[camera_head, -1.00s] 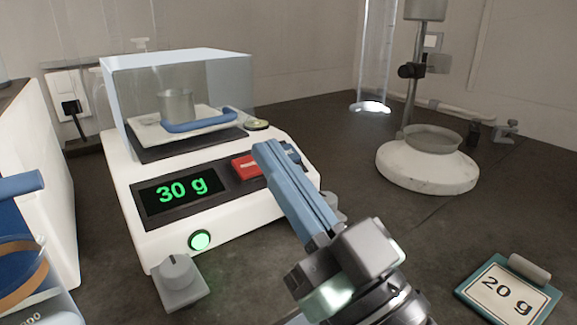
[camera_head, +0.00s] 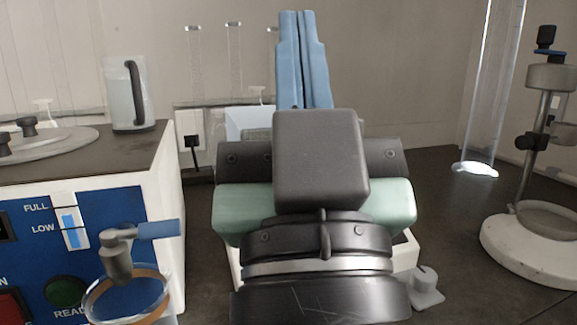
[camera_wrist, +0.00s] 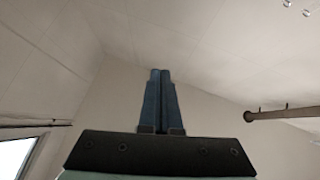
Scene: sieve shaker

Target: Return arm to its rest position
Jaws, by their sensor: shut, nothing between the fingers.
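My gripper (camera_head: 304,18) points upward in the middle of the head view, its two blue fingers together with nothing between them. My wrist and arm rise in front of the white balance (camera_head: 236,262) and hide most of it, including its display. In the wrist view the fingers of my gripper (camera_wrist: 161,75) are side by side against the bare wall and ceiling, touching nothing.
At right are a stand with a round white base (camera_head: 535,245) and a tall glass cylinder (camera_head: 490,90). A grey knob (camera_head: 427,288) sits at lower right.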

